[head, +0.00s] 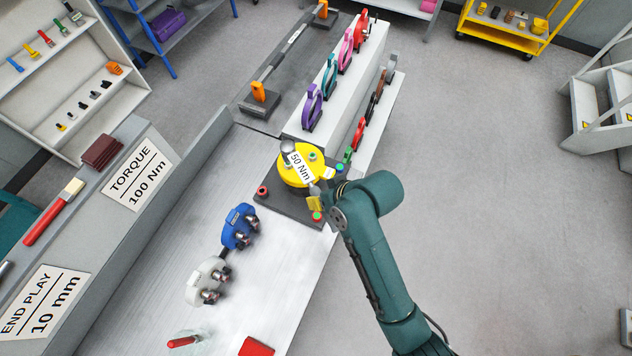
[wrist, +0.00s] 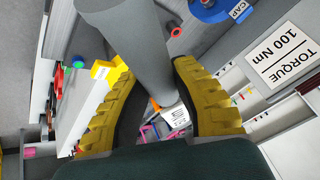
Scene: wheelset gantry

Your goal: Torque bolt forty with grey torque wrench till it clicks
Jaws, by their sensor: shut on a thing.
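My gripper (head: 320,190) is over the right side of the yellow round part (head: 291,178), in the head view. In the wrist view its yellow fingers (wrist: 154,72) are shut on a thick grey cylinder, which looks like the grey torque wrench (wrist: 135,35). A white "50 Nm" label (head: 301,168) lies across the yellow part in the head view, with a grey rounded end (head: 288,146) beyond it. Small coloured bolt heads, one green (head: 312,156), show around the yellow part. I cannot tell which is bolt forty, or whether the wrench touches a bolt.
A blue part (head: 239,226) and a white part (head: 206,281) stand on the bench. A red ring (head: 262,191) is left of the yellow part. Coloured clamp-like pieces (head: 330,78) line the raised block behind. A "TORQUE 100 Nm" sign (head: 139,174) is at left.

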